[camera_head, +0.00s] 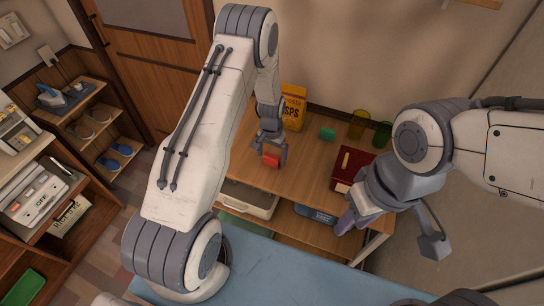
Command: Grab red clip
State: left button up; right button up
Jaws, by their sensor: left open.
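A small red block-like thing (271,160), which looks like the red clip, is on the wooden table. My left gripper (270,148) is open and reaches down right at it from the far side. The fingers hide part of the red thing, and I cannot tell whether they touch it. My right gripper (392,234) is open and empty, in front of the table's right end, with its fingers wide apart.
On the wooden table (308,178) stand a yellow crisps box (292,107), a small green block (327,134), yellow and green cups (358,124) and a dark red box (352,166). Trays sit on the shelf below. A blue surface (290,275) lies in front.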

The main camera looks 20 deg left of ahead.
pick_arm(q)
jog(key=shift+f, duration=0.9)
jog(key=c, duration=1.2)
jog(key=shift+c, duration=0.2)
jog(key=shift+r, duration=0.15)
